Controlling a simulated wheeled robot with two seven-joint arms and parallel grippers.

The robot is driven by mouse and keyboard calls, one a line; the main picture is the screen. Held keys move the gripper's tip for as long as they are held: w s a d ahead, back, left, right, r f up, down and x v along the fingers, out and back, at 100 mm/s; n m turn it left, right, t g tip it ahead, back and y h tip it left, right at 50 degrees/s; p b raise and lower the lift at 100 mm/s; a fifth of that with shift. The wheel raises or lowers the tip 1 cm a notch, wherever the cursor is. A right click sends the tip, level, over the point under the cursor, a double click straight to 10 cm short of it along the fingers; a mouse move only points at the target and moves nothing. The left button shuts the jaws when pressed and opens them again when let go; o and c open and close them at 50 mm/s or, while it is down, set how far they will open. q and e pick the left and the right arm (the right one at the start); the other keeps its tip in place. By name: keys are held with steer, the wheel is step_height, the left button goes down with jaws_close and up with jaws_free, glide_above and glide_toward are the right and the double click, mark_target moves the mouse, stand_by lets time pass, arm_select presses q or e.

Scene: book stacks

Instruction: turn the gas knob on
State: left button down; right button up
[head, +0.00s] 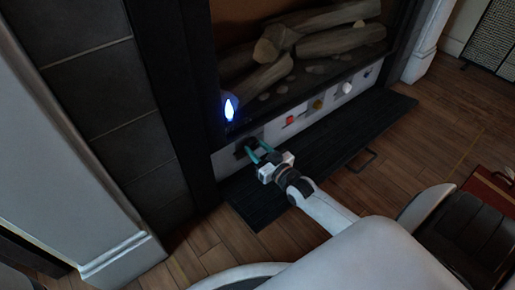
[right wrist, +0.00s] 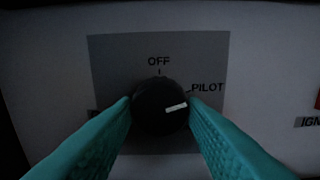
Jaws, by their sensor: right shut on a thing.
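The gas knob (head: 242,152) is a round black dial at the left end of the white control panel under the fireplace. In the right wrist view the gas knob (right wrist: 158,106) has a white mark pointing right and slightly up, just below the PILOT label. The OFF label is above it. My right gripper (head: 252,147) has its teal fingers on either side of the knob, closed on it. In the right wrist view the fingers (right wrist: 160,106) touch the knob's left and right sides. The label left of the knob is hidden by a finger. My left gripper is not in view.
The panel (head: 270,137) also carries a red button (head: 290,120), a yellowish knob (head: 318,104) and a white knob (head: 347,88). A blue flame (head: 229,108) glows near the logs (head: 262,72). A dark mat (head: 330,141) lies on the wooden floor.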

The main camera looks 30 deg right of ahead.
steer(key=m+p, duration=0.3)
steer(key=shift+r, duration=0.2)
steer(key=m+p, duration=0.2)
steer(key=m, duration=0.2)
steer(key=shift+a+f, duration=0.1)
steer(key=m+p, duration=0.1)
steer(key=m, duration=0.2)
steer(key=shift+m, duration=1.7)
steer(key=o, duration=1)
steer(key=shift+c, duration=0.2)
